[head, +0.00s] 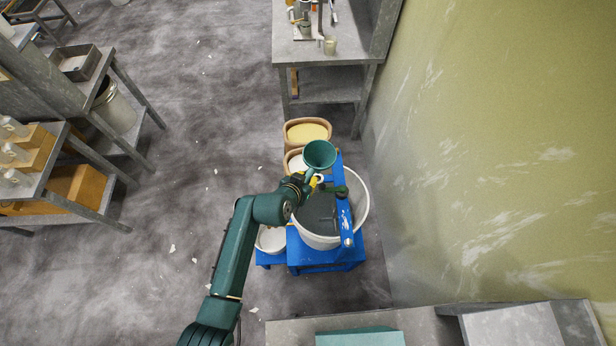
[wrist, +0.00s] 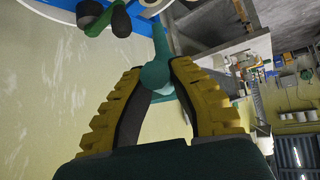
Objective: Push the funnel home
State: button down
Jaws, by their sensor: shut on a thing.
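The green funnel (head: 319,153) shows its open mouth upward in the head view. It is at the far edge of the white pail (head: 364,200), held by my gripper (head: 315,180). In the wrist view my gripper (wrist: 158,72) has its yellow fingers shut on the green funnel (wrist: 158,45). The pail stands in a blue press (head: 347,250), with a dark plate or lid inside its rim. A dark green knob (head: 342,191) sits on the press's blue bar. Where the funnel's lower end meets anything is hidden.
Tan tubs, one with yellow contents (head: 307,131), stand behind the press. A smaller white pail (head: 271,239) is at its left. A green wall (head: 490,130) rises close on the right. A grey bench (head: 335,50) stands behind.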

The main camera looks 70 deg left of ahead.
jog(key=shift+f+b, duration=1.8)
jog(key=shift+f, duration=0.35)
jog(key=shift+f, duration=0.1)
jog(key=shift+f+b, duration=2.6)
jog(key=shift+f, duration=0.35)
jog(key=c, duration=1)
grip_release()
jog(key=shift+c, duration=0.2)
